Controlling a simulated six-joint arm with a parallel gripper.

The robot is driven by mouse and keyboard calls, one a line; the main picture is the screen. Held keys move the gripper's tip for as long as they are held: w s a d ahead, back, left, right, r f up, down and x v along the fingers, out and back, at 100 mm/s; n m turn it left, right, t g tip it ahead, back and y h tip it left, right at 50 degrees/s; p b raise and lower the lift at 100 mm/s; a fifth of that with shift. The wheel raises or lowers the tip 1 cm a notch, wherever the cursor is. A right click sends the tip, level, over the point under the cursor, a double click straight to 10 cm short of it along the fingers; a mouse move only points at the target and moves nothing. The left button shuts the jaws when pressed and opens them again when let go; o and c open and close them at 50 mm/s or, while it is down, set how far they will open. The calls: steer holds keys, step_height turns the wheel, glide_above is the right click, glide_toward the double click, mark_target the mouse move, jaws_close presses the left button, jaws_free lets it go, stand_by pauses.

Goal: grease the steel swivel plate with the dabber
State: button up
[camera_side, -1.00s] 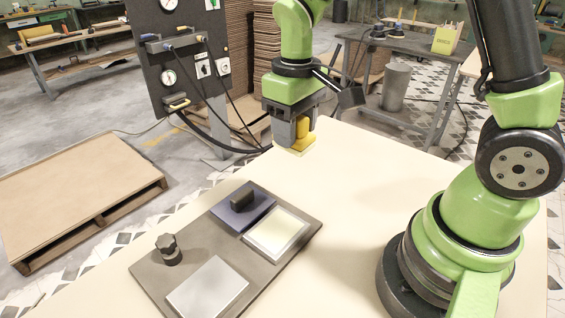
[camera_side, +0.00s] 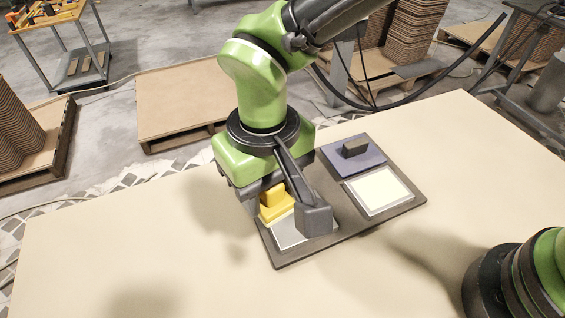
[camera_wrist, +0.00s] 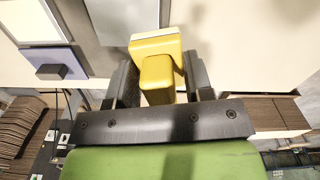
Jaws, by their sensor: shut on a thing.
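The dabber (camera_side: 275,206) is a yellow block with a narrower yellow grip and a pale lower face. My gripper (camera_wrist: 160,85) is shut on its grip, one dark finger on each side. The steel swivel plate (camera_side: 289,236) is a flat grey square on a dark board (camera_side: 355,227). The dabber is at the plate's far-left edge in the side view; I cannot tell whether it touches. My gripper and wrist hide part of the plate. The plate also shows in the wrist view (camera_wrist: 120,18), just beyond the dabber.
A cream pad in a grey frame (camera_side: 378,191) and a purple plate with a black handle (camera_side: 352,157) share the board. The pale table (camera_side: 120,235) is clear to the left. A wooden pallet (camera_side: 180,105) stands on the floor behind.

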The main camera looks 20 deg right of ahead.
mark_target(275, 229)
steer(key=shift+f, duration=3.55)
steer(key=shift+d+f, duration=0.15)
steer(key=shift+d, duration=4.75)
steer(key=shift+a, duration=4.6)
steer(key=shift+w+a, duration=0.3)
steer(key=shift+w, duration=0.2)
steer(key=shift+d, duration=5)
steer(key=shift+a, duration=5.05)
steer(key=shift+d+r, duration=0.1)
steer(key=shift+r, duration=3.95)
